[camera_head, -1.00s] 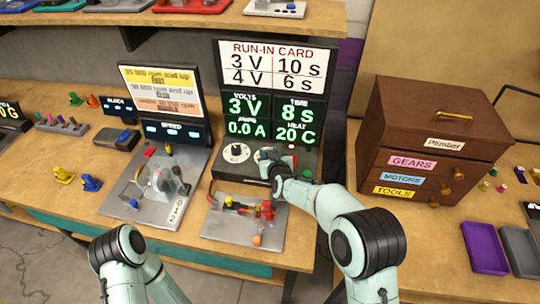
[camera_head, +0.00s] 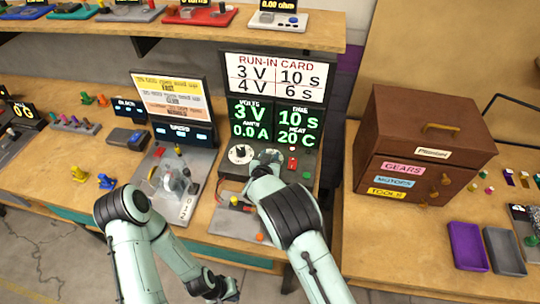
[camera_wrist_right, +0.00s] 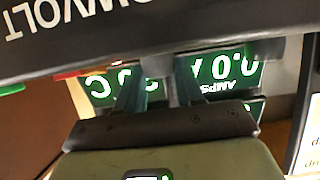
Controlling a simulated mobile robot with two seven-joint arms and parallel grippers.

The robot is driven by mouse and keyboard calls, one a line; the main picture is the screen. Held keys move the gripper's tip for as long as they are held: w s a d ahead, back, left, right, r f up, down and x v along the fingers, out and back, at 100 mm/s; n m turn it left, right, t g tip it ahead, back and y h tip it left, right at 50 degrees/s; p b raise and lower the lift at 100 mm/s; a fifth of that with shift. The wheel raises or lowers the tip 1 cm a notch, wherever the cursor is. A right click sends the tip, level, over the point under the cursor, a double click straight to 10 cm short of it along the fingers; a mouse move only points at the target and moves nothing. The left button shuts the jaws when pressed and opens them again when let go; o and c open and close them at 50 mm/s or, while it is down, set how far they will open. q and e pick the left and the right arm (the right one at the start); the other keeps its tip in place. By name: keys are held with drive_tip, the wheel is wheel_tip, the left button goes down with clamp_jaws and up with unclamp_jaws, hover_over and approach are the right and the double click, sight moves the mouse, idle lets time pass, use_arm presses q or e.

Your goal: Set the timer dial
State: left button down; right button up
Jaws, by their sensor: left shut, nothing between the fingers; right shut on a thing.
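The run-in unit (camera_head: 309,160) stands at the back of the bench. Its screen (camera_head: 276,121) reads 3 V, 10 s, 0.0 A and 20 C. The card above it (camera_head: 278,75) lists 3 V 10 s and 4 V 6 s. The white volts dial (camera_head: 240,153) shows on the panel's left. My right gripper (camera_head: 266,158) is at the panel just right of that dial, shut on the timer dial, which it hides. In the right wrist view its fingers (camera_wrist_right: 160,88) point at the unit, with the screen upside down. My left gripper (camera_head: 224,290) is shut and empty, low at the bench's front.
A plate with wires (camera_head: 232,224) lies in front of the unit, partly behind my right arm. A motor stand (camera_head: 178,182) with a screen is to its left. A brown drawer cabinet (camera_head: 400,168) and purple and grey trays (camera_head: 467,246) are at right.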

drive_tip(key=o, duration=1)
use_arm(q)
drive_tip(key=shift+s+f, duration=0.1)
use_arm(e)
drive_tip(key=shift+s, duration=0.1)
drive_tip(key=shift+s+a+r, duration=0.1)
drive_tip(key=shift+s+a, duration=0.05)
drive_tip(key=shift+s, duration=0.2)
use_arm(q)
drive_tip(key=shift+g, duration=0.3)
drive_tip(key=shift+s+f+b, duration=1.25)
drive_tip(key=shift+s+f, duration=0.3)
drive_tip(key=shift+s, duration=0.2)
use_arm(e)
drive_tip(key=v, duration=1.2)
drive_tip(key=shift+s+r, duration=0.2)
drive_tip(key=shift+r, duration=0.05)
